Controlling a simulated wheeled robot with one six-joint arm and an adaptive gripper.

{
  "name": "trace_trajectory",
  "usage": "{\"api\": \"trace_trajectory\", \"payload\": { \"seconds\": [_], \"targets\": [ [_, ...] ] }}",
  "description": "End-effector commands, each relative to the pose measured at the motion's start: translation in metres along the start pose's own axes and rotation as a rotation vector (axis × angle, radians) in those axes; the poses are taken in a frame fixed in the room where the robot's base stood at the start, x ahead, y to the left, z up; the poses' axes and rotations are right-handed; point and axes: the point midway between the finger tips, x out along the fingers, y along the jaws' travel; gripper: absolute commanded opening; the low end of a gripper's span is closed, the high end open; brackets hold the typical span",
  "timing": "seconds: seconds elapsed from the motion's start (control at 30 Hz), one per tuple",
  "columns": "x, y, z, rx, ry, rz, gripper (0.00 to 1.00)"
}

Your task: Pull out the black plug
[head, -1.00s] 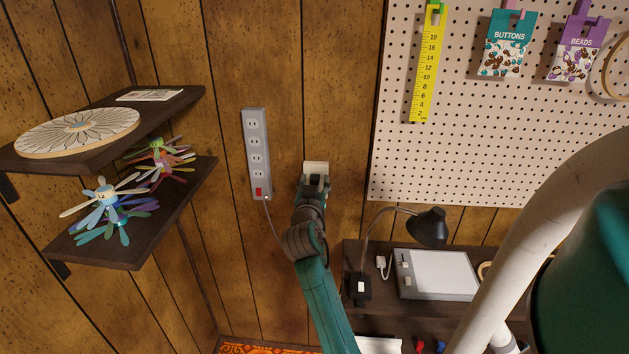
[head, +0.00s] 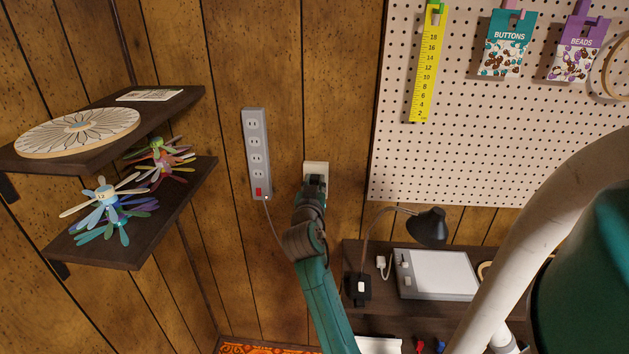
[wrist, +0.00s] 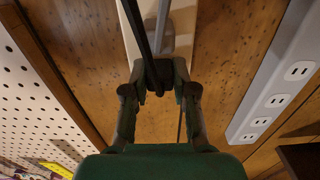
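The black plug (wrist: 158,78) shows in the wrist view between my fingertips, with a black cord running up from it. My gripper (wrist: 159,72) has a finger on each side, and the plug fills the narrow gap, so it appears shut on it. In the head view my gripper (head: 314,184) is at the lower part of the cream outlet plate (head: 316,167) on the wood wall. The plug is mostly hidden there. The plate also shows in the wrist view (wrist: 131,35). I cannot tell whether the prongs are in the socket.
A grey power strip (head: 256,150) hangs on the wall left of the outlet. Shelves (head: 150,232) with craft pieces stick out further left. A pegboard (head: 480,130) is at right, above a dark shelf with a lamp (head: 427,227) and a light pad (head: 440,273).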

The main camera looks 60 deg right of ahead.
Motion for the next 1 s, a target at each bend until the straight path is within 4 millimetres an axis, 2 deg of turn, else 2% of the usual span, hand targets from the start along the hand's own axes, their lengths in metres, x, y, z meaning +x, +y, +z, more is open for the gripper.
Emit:
{"api": "trace_trajectory", "payload": {
  "seconds": [0.03,0.07,0.33,1.0],
  "targets": [
    [0.0,0.0,0.0,0.0,0.0,0.0,0.05],
    [0.0,0.0,0.0,0.0,0.0,0.0,0.0],
    [-0.002,0.0,0.0,0.0,0.0,0.0,0.0],
    [-0.025,0.0,0.0,0.0,0.0,0.0,0.0]
  ]
}}
